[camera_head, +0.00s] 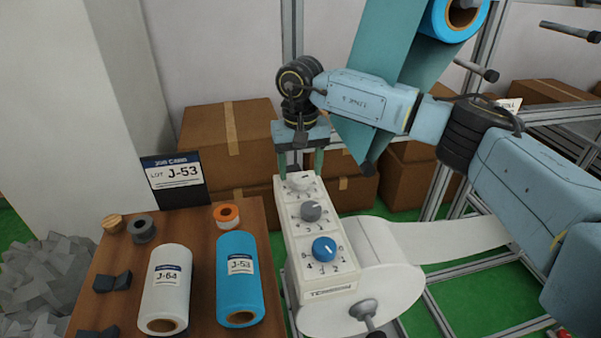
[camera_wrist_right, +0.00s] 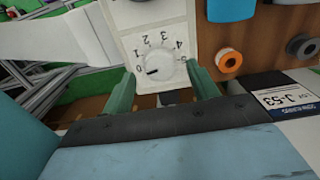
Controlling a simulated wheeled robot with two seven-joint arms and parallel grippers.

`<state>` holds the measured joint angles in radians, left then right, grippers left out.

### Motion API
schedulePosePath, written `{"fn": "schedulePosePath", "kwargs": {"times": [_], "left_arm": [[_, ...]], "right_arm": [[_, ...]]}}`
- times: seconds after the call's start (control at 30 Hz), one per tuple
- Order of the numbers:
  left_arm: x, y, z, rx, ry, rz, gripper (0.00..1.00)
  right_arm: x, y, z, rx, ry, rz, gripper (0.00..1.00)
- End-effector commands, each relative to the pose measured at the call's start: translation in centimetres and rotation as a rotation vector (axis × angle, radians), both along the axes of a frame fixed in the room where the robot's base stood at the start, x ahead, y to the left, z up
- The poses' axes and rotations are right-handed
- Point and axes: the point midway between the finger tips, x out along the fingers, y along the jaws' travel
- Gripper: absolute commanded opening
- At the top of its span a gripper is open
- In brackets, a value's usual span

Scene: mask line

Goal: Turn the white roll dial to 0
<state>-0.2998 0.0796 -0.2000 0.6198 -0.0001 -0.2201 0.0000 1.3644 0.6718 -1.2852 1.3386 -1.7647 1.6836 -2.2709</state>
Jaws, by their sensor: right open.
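The white dial (camera_head: 299,181) is at the far end of the white control box (camera_head: 291,228), beyond a grey dial (camera_head: 311,211) and a blue dial (camera_head: 324,248). In the right wrist view the white dial (camera_wrist_right: 162,66) has its dark mark pointing about at the 0. My right gripper (camera_head: 300,168) points down at the far end of the box. In the right wrist view its open fingers (camera_wrist_right: 162,76) stand on either side of the white dial, with gaps between. My left gripper is not in view.
A white roll (camera_head: 365,298) is beside the box. A wooden table (camera_head: 200,224) at left bears a white roll (camera_head: 165,290), a blue roll (camera_head: 239,279), small spools and a J-53 job card (camera_head: 175,180). Metal frame rails stand at right.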

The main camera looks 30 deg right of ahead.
Motion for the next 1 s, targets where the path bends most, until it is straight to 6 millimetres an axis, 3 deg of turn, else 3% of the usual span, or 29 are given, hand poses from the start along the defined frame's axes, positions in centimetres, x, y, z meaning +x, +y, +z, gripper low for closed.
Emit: {"fn": "schedulePosePath", "kwargs": {"times": [0.3, 0.5, 1.0], "left_arm": [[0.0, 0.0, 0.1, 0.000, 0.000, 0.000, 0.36], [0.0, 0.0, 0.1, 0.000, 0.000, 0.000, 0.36], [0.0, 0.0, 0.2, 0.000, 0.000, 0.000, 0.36]], "right_arm": [[0.1, 0.0, 7.4, 0.001, -0.004, -0.001, 0.59], [0.0, 0.0, 10.3, 0.001, -0.002, 0.000, 0.59], [0.0, 0.0, 11.3, 0.001, -0.001, 0.000, 0.59]]}}
